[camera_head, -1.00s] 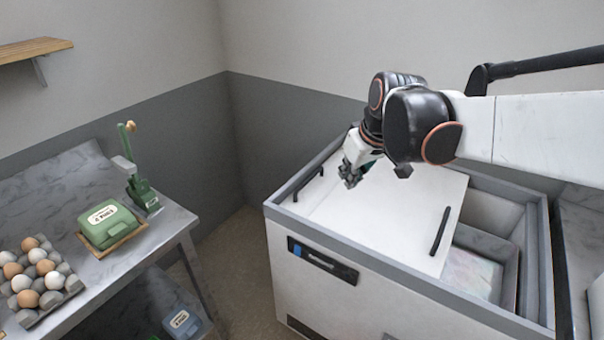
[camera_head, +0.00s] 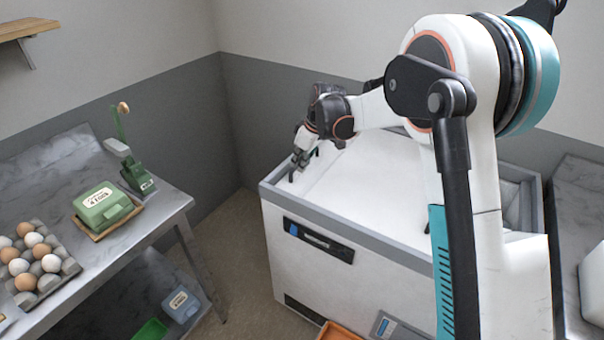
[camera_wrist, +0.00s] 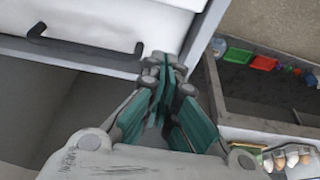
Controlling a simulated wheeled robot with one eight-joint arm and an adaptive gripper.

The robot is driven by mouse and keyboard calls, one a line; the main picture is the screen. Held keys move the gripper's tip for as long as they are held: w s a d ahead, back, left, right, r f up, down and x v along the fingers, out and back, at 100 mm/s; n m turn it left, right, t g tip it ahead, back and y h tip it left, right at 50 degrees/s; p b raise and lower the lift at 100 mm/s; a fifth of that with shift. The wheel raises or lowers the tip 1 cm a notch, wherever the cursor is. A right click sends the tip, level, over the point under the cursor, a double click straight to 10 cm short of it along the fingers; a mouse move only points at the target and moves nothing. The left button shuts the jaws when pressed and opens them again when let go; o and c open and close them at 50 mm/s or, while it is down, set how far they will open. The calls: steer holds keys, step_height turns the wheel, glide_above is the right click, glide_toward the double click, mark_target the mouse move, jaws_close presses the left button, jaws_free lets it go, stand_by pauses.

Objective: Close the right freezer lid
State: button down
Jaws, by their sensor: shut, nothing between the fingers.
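The white chest freezer (camera_head: 300,262) stands in the middle of the head view with a grey rim. Its white lid surface (camera_head: 375,190) is partly hidden by my arm, so I cannot tell exactly where the right lid lies. My gripper (camera_head: 298,166) is at the freezer's left end, low over the lid area. In the wrist view my gripper (camera_wrist: 166,68) is shut and empty. Its fingertips are beside one end of a black bar handle (camera_wrist: 85,46) on a white lid (camera_wrist: 100,18), and not around it. Contact cannot be told.
A metal table (camera_head: 165,212) on the left holds an egg tray (camera_head: 50,275), a green box (camera_head: 103,207) and a green device (camera_head: 135,178). A grey counter (camera_head: 580,220) stands right of the freezer. An orange bin (camera_head: 340,331) is in front.

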mark_target(376, 220)
steer(key=b+x, duration=0.3)
steer(key=x, duration=0.6)
steer(key=shift+a+f, duration=0.15)
steer(key=shift+f, duration=0.25)
steer(key=d, duration=0.1)
steer(key=s+d, duration=0.1)
steer(key=s+d+b, duration=0.1)
steer(key=shift+s+d+r, duration=0.1)
steer(key=shift+r, duration=0.2)
steer(key=shift+d, duration=0.1)
steer(key=shift+s+r, duration=0.1)
steer(key=s+d, duration=0.5)
steer(key=d, duration=0.2)
steer(key=s+d, duration=0.5)
steer(key=d, duration=0.2)
steer(key=s+d, duration=0.5)
steer(key=d, duration=0.2)
steer(key=shift+s, duration=0.1)
